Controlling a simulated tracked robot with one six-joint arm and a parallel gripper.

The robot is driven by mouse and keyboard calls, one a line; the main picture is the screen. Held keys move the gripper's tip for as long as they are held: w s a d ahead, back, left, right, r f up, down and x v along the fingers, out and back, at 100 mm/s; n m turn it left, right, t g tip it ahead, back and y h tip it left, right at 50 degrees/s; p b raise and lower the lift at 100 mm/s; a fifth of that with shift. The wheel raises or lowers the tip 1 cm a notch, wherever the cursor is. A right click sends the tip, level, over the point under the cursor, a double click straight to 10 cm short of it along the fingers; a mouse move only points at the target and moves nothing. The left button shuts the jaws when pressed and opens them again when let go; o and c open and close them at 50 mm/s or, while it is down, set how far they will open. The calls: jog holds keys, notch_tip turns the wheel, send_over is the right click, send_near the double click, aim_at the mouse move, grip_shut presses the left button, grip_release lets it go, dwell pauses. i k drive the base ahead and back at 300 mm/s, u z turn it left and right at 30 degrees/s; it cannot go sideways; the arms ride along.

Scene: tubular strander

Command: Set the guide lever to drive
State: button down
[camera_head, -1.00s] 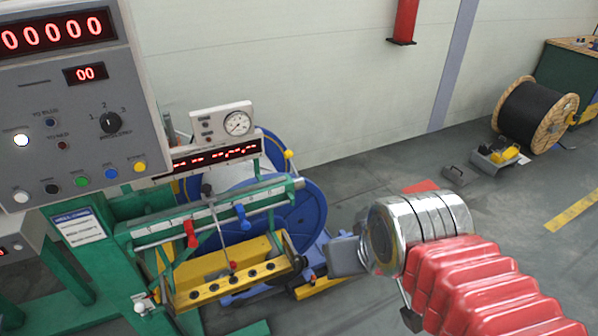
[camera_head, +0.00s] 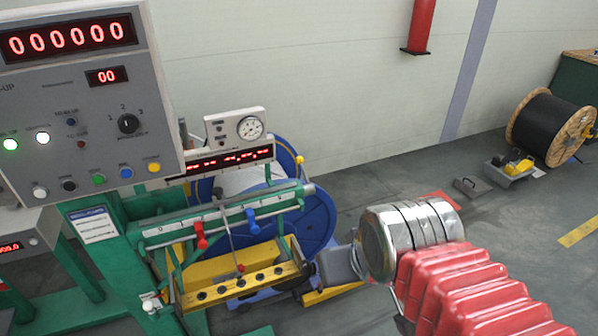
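No lever is labelled legibly as the guide lever, so I cannot tell which it is. On the green traverse frame (camera_head: 165,231), a thin rod with a red knob (camera_head: 240,268) hangs at the yellow bar (camera_head: 215,294). A red clamp handle (camera_head: 201,236) and a blue clamp handle (camera_head: 252,220) sit on the scale bar above. A white-knobbed lever (camera_head: 150,305) is at the lower left, and a yellow-knobbed one (camera_head: 299,160) at the right. My gripper (camera_head: 335,268) is right of the yellow bar, apart from these levers. The wrist partly hides it; its fingers are unclear.
A grey control panel (camera_head: 75,128) with displays, buttons and a dial stands at the left. A blue reel (camera_head: 318,222) is behind the frame. A gauge box (camera_head: 237,127) sits above.

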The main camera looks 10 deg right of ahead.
aim_at(309, 188)
jog(key=u, duration=3.95)
jog(key=k, duration=1.5)
jog(key=z, duration=0.05)
